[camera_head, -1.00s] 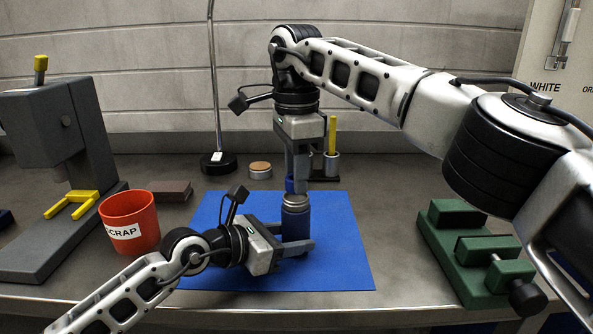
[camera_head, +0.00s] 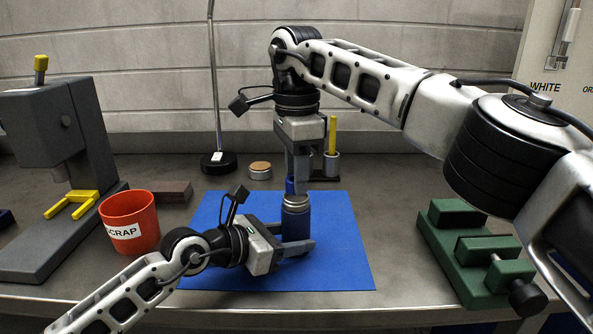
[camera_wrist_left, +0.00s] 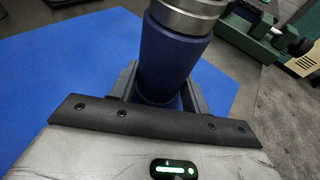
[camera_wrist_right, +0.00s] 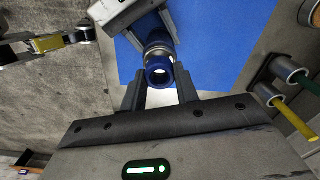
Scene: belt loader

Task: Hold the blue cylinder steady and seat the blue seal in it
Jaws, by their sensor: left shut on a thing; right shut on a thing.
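The blue cylinder (camera_head: 296,222) stands upright on the blue mat (camera_head: 345,262), with a silver collar at its top. My left gripper (camera_head: 300,247) is shut on its lower part; the left wrist view shows the fingers on both sides of the cylinder (camera_wrist_left: 168,58). The blue seal (camera_head: 290,184) is a small ring, seen with its open hole in the right wrist view (camera_wrist_right: 158,73). My right gripper (camera_head: 297,183) points down and is shut on the seal, just above the silver collar. I cannot tell whether the seal touches the collar.
A red scrap bin (camera_head: 130,221) and a grey press (camera_head: 48,150) with a yellow fork stand at the left. A brown block (camera_head: 172,192) and a small round tin (camera_head: 260,171) lie behind the mat. A green fixture (camera_head: 478,250) is at the right. The mat's right part is clear.

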